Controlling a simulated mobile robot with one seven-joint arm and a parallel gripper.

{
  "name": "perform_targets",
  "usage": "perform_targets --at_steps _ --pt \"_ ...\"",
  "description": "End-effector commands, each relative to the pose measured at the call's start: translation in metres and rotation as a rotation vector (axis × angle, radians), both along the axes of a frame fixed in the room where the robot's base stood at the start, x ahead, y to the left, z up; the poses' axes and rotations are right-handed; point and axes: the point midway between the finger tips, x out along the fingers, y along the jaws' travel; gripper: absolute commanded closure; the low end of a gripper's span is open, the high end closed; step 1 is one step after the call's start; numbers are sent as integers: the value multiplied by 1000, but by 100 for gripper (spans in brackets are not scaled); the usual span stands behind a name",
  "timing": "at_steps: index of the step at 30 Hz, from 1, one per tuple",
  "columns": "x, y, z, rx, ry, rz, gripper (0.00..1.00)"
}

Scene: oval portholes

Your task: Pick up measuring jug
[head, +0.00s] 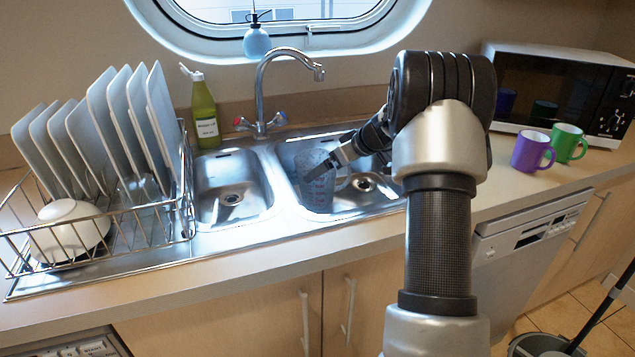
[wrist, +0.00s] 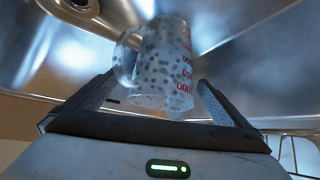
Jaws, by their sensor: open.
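The measuring jug (head: 318,188) is clear with red markings and stands in the right-hand sink basin (head: 345,205). In the wrist view the jug (wrist: 165,65) shows dark spots, red numbers and a handle at its left. My gripper (head: 326,172) reaches into the basin from the right, at the jug. In the wrist view my gripper (wrist: 152,92) is open, with one finger at each side of the jug's near part. I cannot tell whether either finger touches it. Part of the jug is hidden behind the gripper in the head view.
A dish rack (head: 100,245) with several plates and a white bowl (head: 68,230) stands at the left. The tap (head: 262,90) rises behind the basins. A green bottle (head: 204,112) stands behind the left basin. Purple (head: 530,152) and green mugs (head: 568,143) stand by the microwave (head: 560,90).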

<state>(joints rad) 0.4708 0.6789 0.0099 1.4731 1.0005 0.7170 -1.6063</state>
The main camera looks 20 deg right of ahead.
Motion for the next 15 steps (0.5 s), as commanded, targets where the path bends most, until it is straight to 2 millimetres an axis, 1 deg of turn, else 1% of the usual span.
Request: perform_targets --at_steps 1,8,15 --pt "3 2 -4 0 1 1 0" --pt "9 7 -13 1 1 1 0" --pt "29 21 -40 0 1 2 0"
